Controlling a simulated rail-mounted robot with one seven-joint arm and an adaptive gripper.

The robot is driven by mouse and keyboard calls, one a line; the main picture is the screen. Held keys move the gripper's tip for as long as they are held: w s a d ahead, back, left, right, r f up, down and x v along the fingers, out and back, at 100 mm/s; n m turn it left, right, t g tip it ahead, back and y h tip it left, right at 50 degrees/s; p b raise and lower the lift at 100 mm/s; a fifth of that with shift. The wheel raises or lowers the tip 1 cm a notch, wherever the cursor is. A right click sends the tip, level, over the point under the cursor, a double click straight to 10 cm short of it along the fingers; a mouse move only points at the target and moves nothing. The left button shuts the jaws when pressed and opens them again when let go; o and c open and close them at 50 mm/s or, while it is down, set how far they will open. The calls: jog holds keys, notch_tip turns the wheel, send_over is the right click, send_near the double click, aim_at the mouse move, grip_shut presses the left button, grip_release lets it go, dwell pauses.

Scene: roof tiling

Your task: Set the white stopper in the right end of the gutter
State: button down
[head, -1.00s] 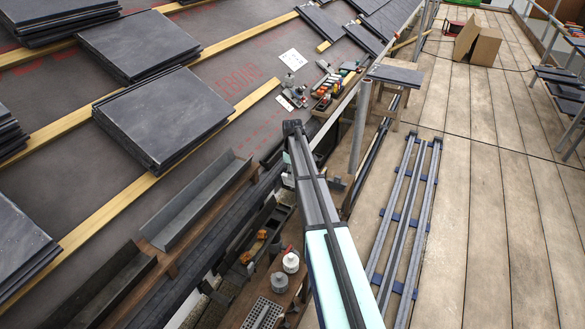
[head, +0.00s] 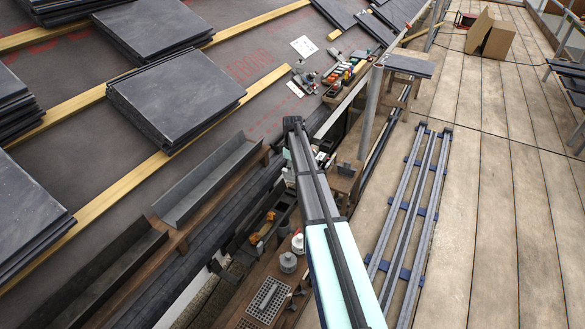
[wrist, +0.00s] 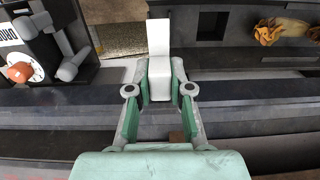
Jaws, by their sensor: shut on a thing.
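In the wrist view my gripper (wrist: 160,88) has its green-padded fingers closed on the white stopper (wrist: 159,38). The stopper shows an upright white plate and a thicker block between the fingers. Long dark bands run across the wrist view below it, and I cannot tell which is the gutter or where its right end lies. The stopper appears apart from these bands, though its height above them is unclear. In the head view my arm reaches up the middle, and the gripper and stopper cannot be made out there.
Orange gloves (wrist: 278,30) lie at the upper right of the wrist view. A grey trough (head: 208,180) lies on the roof near stacked slates (head: 175,97). White-grey pots (head: 288,262) and a grid tray (head: 268,300) stand left of my arm. The boarded walkway (head: 500,200) is mostly clear.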

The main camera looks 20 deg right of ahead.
aim_at(292, 181)
notch_tip(292, 181, down, 4)
jog(key=shift+r+b, duration=0.25)
jog(key=shift+b, duration=0.75)
jog(key=shift+f, duration=1.5)
jog(key=shift+f+p, duration=0.1)
jog(key=shift+p, duration=0.95)
dwell(0.3)
jog(key=c, duration=0.6)
grip_release()
jog(key=shift+r+p, duration=2.65)
jog(key=shift+r, duration=1.9)
